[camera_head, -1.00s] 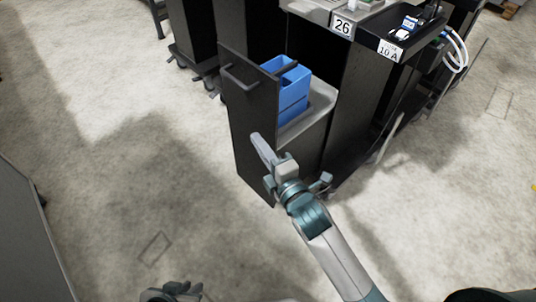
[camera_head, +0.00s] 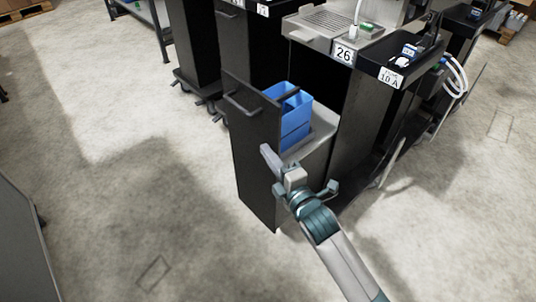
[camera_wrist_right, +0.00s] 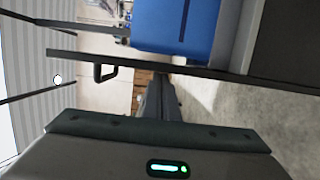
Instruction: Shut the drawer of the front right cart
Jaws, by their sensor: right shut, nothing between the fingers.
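The front right cart, labelled 26 (camera_head: 344,53), has its drawer pulled out towards the left. The drawer has a tall dark front panel (camera_head: 255,165) with a bar handle (camera_head: 240,104), and a blue bin (camera_head: 296,130) stands inside. My right gripper (camera_head: 268,158) is shut and empty; it overlaps the right edge of the panel in the head view, and contact cannot be told. In the right wrist view the panel (camera_wrist_right: 215,73) is a dark bar seen edge-on, with the handle (camera_wrist_right: 103,73) and the blue bin (camera_wrist_right: 165,28). My left gripper is not in view.
A neighbouring cart labelled 10 A (camera_head: 391,76) stands to the right, with white hoses (camera_head: 458,75) beyond it. More dark carts (camera_head: 190,45) stand behind on the left. The concrete floor (camera_head: 140,190) left of the drawer is clear. A grey panel (camera_head: 20,235) stands at the left edge.

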